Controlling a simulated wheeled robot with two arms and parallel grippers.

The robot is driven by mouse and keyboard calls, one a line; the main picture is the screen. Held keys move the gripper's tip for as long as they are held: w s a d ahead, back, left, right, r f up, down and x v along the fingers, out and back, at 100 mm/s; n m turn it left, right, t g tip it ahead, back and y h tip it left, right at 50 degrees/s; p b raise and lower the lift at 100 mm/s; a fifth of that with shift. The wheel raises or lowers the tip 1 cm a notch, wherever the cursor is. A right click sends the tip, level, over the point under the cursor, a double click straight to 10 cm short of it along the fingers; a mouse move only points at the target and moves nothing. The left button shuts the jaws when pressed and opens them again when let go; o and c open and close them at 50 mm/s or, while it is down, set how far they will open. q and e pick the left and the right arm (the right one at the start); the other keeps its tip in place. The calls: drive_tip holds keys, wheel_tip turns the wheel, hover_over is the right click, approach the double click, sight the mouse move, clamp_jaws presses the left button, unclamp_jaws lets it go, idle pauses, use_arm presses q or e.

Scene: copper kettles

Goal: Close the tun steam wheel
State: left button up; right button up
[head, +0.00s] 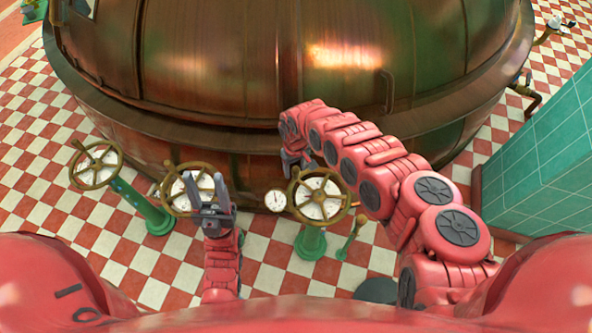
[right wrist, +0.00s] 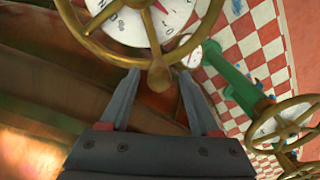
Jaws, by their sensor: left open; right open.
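Three brass handwheels on green stands are in front of the copper vessel (head: 235,60); I cannot tell which is the tun steam wheel. The right wheel (head: 319,221) has a white dial with a red pointer behind its spokes. My right gripper (head: 295,166) is open at this wheel's far edge. In the right wrist view its fingers (right wrist: 152,82) point at the same wheel (right wrist: 112,55), with the brass knob (right wrist: 158,74) seen between the fingertips. Contact is unclear. My left gripper (head: 207,186) is open, upright in front of the middle wheel (head: 170,207) and partly hiding it.
The left wheel (head: 75,172) stands apart on its green post (head: 157,220). A small round gauge (head: 276,200) sits between the middle and right wheels. A teal tiled block (head: 540,160) is at the right. The checkered floor (head: 60,220) is clear at the left.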

drive_tip(key=shift+d+f, duration=0.1)
drive_tip(key=shift+f, duration=0.55)
clamp_jaws()
idle(1.1)
